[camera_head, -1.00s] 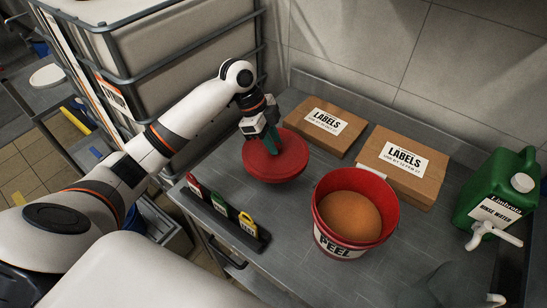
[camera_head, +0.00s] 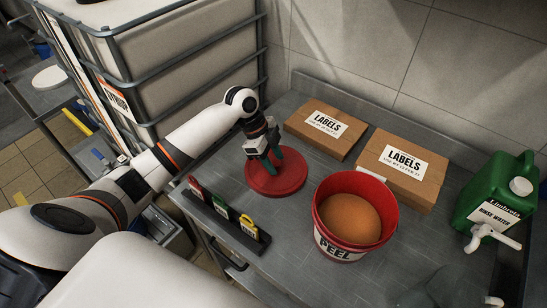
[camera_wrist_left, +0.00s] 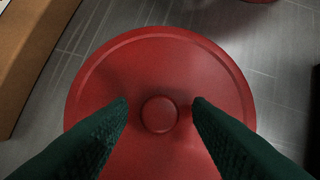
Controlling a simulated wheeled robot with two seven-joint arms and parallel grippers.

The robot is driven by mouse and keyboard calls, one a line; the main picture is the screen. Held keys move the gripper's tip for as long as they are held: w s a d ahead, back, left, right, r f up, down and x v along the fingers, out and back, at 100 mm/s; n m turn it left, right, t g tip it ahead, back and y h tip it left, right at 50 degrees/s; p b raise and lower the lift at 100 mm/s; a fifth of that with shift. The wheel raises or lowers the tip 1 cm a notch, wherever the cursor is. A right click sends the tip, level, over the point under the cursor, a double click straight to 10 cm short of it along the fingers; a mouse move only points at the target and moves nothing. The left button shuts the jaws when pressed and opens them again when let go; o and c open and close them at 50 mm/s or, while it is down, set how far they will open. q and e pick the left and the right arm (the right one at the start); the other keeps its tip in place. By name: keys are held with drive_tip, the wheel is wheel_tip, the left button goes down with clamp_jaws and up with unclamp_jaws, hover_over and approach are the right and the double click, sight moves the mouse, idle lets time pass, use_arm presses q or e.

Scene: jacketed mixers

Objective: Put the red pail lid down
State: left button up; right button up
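The red pail lid (camera_head: 287,184) lies flat on the grey worktop, left of the pail. In the left wrist view the lid (camera_wrist_left: 160,60) fills the middle, with its round knob (camera_wrist_left: 159,114) at the centre. My left gripper (camera_head: 270,158) is just above the lid. Its two green fingers (camera_wrist_left: 160,117) are open, one on each side of the knob, with a gap to it on both sides. The red pail (camera_head: 324,222), marked PEEL, stands uncovered with orange-brown contents. My right gripper is not in view.
Two cardboard LABELS boxes (camera_head: 322,140) (camera_head: 418,183) lie along the back wall. A green rinse water jug (camera_head: 486,190) stands at the right. A dark rack with coloured tags (camera_head: 212,217) is at the front left edge. Worktop before the pail looks clear.

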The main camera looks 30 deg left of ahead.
use_arm(q)
drive_tip(key=shift+r, duration=0.1)
drive_tip(key=b+v, duration=0.1)
drive_tip(key=v, duration=1.1)
drive_tip(key=shift+r, duration=0.1)
